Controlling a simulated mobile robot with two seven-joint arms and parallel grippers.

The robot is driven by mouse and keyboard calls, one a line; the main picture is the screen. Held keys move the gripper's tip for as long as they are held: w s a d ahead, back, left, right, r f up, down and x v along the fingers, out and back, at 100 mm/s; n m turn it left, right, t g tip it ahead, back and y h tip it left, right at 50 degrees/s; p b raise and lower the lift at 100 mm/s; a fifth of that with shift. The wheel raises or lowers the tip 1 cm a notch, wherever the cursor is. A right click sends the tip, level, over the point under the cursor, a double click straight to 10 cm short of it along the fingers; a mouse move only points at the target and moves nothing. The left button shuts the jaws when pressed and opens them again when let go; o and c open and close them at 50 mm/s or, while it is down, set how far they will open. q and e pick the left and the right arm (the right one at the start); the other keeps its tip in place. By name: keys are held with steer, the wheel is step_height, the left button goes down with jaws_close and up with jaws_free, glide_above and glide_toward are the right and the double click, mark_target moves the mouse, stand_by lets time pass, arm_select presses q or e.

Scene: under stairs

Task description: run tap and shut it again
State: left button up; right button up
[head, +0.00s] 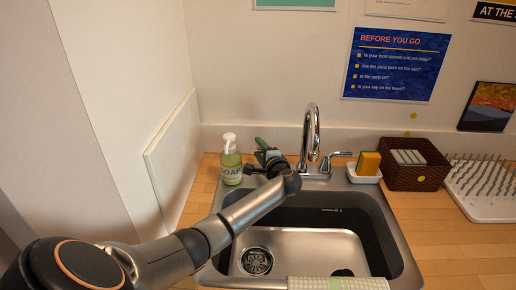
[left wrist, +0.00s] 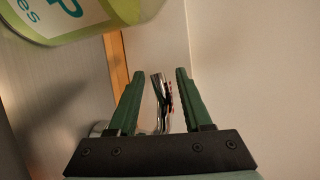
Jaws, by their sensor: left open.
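The chrome tap (head: 311,125) has a tall curved spout behind the sink. A lever handle (head: 337,154) shows to the right of the spout. My left gripper (head: 266,152) is left of the spout, at the back edge of the sink, with green fingers. It is open in the left wrist view (left wrist: 160,92). A thin chrome part with a red mark (left wrist: 160,95) shows between its fingers there, apart from both; it looks like the tap's left handle, which my gripper hides in the head view. No running water is visible.
A green soap bottle (head: 231,163) stands just left of my gripper and also shows close in the left wrist view (left wrist: 85,18). The steel sink (head: 320,245) has a cloth (head: 338,284) at its front. A sponge (head: 368,163), brown basket (head: 412,178) and drying rack (head: 485,190) stand right.

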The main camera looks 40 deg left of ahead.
arm_select(q)
steer(key=shift+w+a+f, duration=0.1)
steer(key=shift+w+a, duration=0.15)
steer(key=shift+a, duration=0.35)
steer(key=shift+c, duration=0.3)
jaws_close()
stand_by(0.8)
